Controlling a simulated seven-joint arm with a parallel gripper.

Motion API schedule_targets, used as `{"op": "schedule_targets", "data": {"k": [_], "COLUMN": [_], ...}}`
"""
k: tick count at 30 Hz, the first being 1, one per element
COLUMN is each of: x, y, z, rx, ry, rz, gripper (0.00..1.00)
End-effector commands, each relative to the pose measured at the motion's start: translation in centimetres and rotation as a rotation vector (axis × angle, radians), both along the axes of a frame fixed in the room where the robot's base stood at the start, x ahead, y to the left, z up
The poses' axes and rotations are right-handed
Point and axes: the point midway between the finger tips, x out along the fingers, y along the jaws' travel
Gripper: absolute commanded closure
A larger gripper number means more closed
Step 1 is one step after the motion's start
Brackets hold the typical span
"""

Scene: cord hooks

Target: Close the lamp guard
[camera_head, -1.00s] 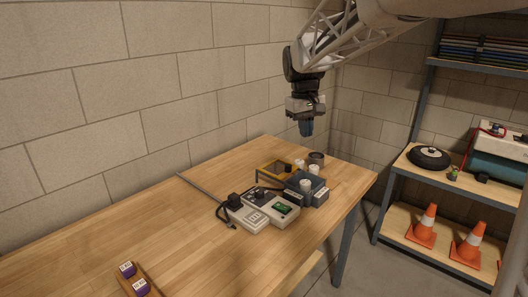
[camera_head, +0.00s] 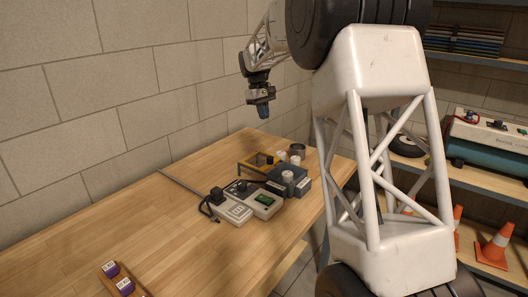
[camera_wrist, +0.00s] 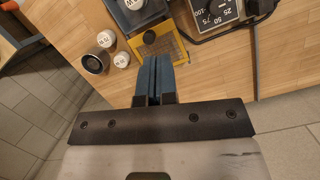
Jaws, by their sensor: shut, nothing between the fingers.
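A yellow frame (camera_head: 254,163) with a dark or mesh panel lies at the far end of the workbench; it looks like the lamp guard. In the wrist view the yellow frame (camera_wrist: 170,45) shows beyond my fingertips, with a black round knob on it. My fingers hide part of it, and I cannot tell how far it stands open. My gripper (camera_head: 263,112), with blue fingertips, hangs above the frame, apart from it. In the wrist view my gripper (camera_wrist: 153,80) is shut and empty.
A dark blue box (camera_head: 290,180), white-capped pieces (camera_head: 295,160), a dark cup (camera_head: 298,149) and grey devices with a cord (camera_head: 240,203) crowd round the frame. Purple labelled items (camera_head: 118,277) lie near. A block wall (camera_head: 130,90) stands behind.

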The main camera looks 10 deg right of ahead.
Motion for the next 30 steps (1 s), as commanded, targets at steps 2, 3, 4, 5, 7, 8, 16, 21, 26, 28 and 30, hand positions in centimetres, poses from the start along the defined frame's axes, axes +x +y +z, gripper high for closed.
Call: {"op": "schedule_targets", "data": {"k": [2, 3, 4, 5, 7, 8, 16, 21, 26, 28, 30], "x": [1.7, 2.5, 3.1, 3.7, 5.0, 5.6, 10.4, 12.7, 14.0, 14.2, 14.3], "y": [0.3, 0.5, 0.6, 0.7, 1.0, 1.1, 2.2, 2.8, 3.1, 3.2, 3.2], "z": [-1.0, -1.5, -1.8, -2.2, -3.0, -3.4, -7.0, -9.0, -10.2, -10.4, -10.5], "rx": [-0.004, -0.005, -0.006, -0.008, -0.011, -0.012, -0.021, -0.026, -0.028, -0.029, -0.030], "ry": [0.015, 0.023, 0.028, 0.033, 0.044, 0.052, 0.100, 0.126, 0.140, 0.143, 0.145], "rz": [0.014, 0.020, 0.025, 0.029, 0.041, 0.046, 0.090, 0.112, 0.125, 0.128, 0.129], "gripper": [1.00, 1.00, 1.00, 1.00, 1.00, 1.00, 1.00, 1.00, 1.00, 1.00, 1.00]}}
